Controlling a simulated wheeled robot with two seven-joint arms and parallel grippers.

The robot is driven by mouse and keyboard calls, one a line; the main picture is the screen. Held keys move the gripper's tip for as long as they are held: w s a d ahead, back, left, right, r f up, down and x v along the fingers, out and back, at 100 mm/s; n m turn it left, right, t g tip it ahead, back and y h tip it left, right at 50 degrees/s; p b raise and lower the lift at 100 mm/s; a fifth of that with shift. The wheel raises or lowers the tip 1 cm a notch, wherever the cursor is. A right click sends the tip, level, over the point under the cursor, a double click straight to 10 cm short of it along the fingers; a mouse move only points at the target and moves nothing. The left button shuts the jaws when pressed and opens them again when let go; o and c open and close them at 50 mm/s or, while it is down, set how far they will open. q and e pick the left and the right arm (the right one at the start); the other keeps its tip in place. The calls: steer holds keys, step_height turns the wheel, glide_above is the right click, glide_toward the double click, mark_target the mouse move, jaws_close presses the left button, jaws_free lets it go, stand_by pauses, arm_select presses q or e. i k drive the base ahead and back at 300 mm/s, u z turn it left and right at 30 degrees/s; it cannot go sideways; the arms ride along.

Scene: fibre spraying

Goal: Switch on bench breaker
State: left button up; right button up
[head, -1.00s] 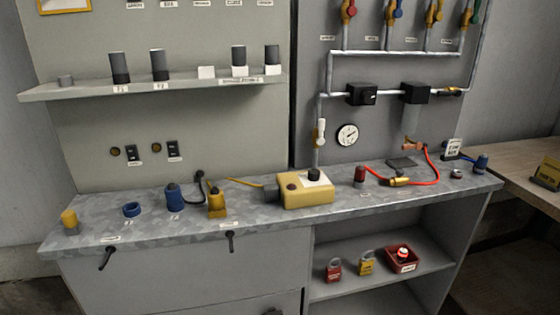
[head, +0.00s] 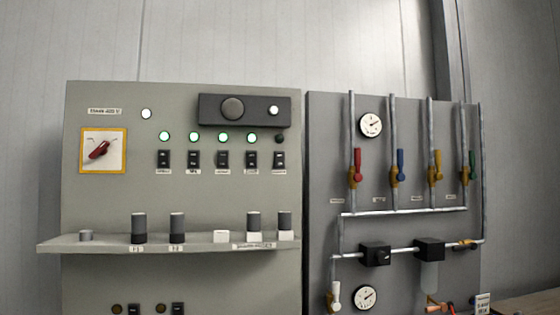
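A row of black breaker switches (head: 222,159) sits on the upper part of the grey-green panel (head: 100,210) in the head view. Each has a small label below it, too small to read, so I cannot tell which is the bench breaker. Above the switches, several lamps (head: 223,137) glow green. The lamp at the right end (head: 280,139), above the rightmost switch (head: 279,160), is dark. A red rotary handle (head: 99,150) sits tilted on a white plate with a yellow frame at the left. Neither of my grippers is in view.
A shelf (head: 60,246) juts from the panel below the switches, holding several dark cylinders (head: 139,227) and white blocks. A black box with a round knob (head: 232,108) is above the lamps. At the right, a darker panel carries pipes, colored valves (head: 400,165) and gauges (head: 371,125).

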mark_target(279, 156)
steer(key=z, duration=0.55)
steer(key=k, duration=0.75)
steer(key=z, duration=1.1)
steer(key=k, duration=0.65)
steer(key=z, duration=0.55)
steer(key=i, duration=1.5)
steer(key=u, duration=0.6)
steer(key=i, duration=1.55)
steer(key=u, duration=1.8)
steer(key=i, duration=0.55)
steer(key=u, duration=0.4)
